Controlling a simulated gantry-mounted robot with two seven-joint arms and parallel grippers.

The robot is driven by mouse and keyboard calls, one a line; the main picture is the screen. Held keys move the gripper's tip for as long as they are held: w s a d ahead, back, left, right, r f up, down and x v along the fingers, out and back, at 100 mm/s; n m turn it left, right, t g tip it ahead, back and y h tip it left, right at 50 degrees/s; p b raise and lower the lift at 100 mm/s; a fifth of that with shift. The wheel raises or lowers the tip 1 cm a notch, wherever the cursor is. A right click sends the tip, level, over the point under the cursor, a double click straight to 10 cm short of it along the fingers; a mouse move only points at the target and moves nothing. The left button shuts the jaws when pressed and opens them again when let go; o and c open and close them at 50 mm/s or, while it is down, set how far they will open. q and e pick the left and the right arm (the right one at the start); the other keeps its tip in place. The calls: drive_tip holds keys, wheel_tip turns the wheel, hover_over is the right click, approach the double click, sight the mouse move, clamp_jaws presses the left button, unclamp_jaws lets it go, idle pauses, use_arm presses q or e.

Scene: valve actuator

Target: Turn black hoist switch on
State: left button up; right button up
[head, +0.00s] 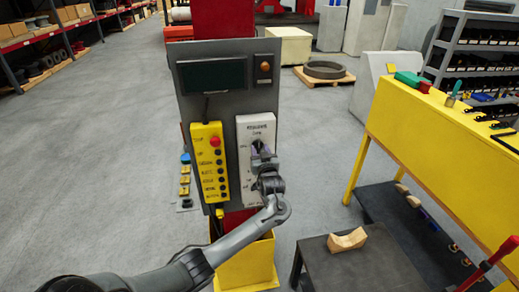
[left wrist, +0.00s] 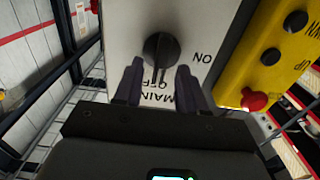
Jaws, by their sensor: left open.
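The black rotary switch (left wrist: 160,50) sits on a white panel (left wrist: 205,25) with ON and OFF lettering, upside down in the left wrist view. Its handle points down in that view, towards the OFF lettering. In the head view the white panel (head: 243,135) is on the grey post, and the switch is mostly hidden by my gripper. My left gripper (head: 262,158) is right in front of it. In the left wrist view the open fingers (left wrist: 160,84) lie on either side of the handle's end; I cannot tell if they touch it. My right gripper is not in view.
A yellow button box (head: 209,165) with a red button hangs just left of the panel. A dark screen (head: 211,75) and an orange button (head: 265,67) are above. A yellow workbench (head: 440,130) stands to the right. The floor on the left is mostly clear.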

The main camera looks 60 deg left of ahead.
use_arm(q)
drive_tip(key=shift+w+a, duration=0.2)
drive_tip(key=shift+a, duration=0.3)
drive_tip(key=shift+c, duration=0.4)
clamp_jaws()
